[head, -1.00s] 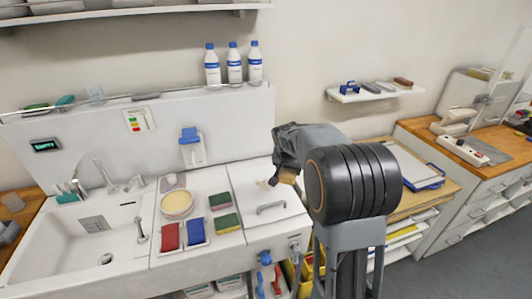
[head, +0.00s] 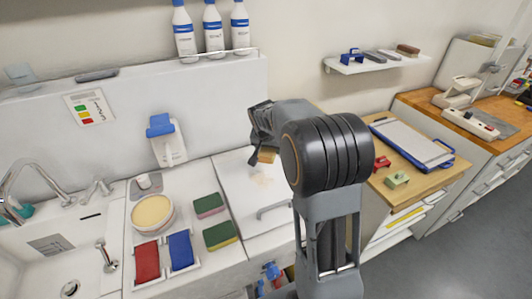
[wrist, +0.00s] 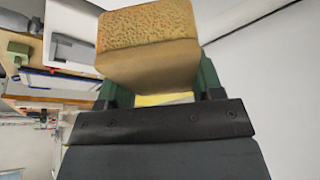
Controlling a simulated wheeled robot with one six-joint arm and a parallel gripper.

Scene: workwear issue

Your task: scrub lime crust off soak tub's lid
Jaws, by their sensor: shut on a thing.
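The soak tub's lid (head: 231,193) is a flat white panel with a grey bar handle (head: 274,209) near its front. A faint beige patch of lime crust (head: 262,181) shows on its rear right part. My gripper (head: 263,147) is shut on a tan scrubbing block (head: 266,156) just behind the patch, at the lid's rear. I cannot tell whether the block touches the lid. In the wrist view the block (wrist: 148,45) has a rough, pitted face and a smoother side, held between dark green fingers. My arm covers the lid's right side.
White bottles (head: 212,28) stand above the backsplash. A blue clipboard (head: 412,144) lies right of my arm.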

